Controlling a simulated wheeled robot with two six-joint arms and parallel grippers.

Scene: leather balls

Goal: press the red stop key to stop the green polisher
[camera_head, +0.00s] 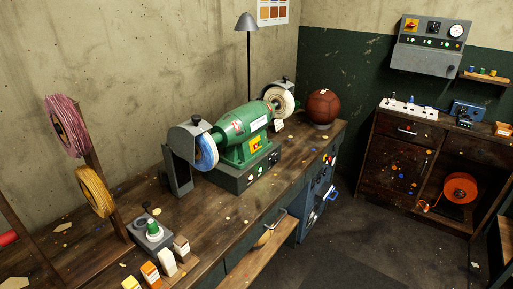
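The green polisher (240,132) stands on the long wooden workbench against the wall, with a blue-edged wheel (205,151) at its near left end and a pale wheel (281,101) at its far right end. Its dark grey base (232,180) carries small round keys on the front face; some look green or pale, and I cannot make out a red one there. Small red spots (330,159) show on the blue cabinet front at the bench's far end; I cannot tell whether they are keys. Neither of my grippers is in view.
A brown leather ball (323,106) sits on the bench's far end. A grey box with a green knob (154,229) and small blocks (167,262) stand at the near end. Pink (67,126) and yellow (95,191) rolls hang left. Open floor (370,225) lies right of the bench.

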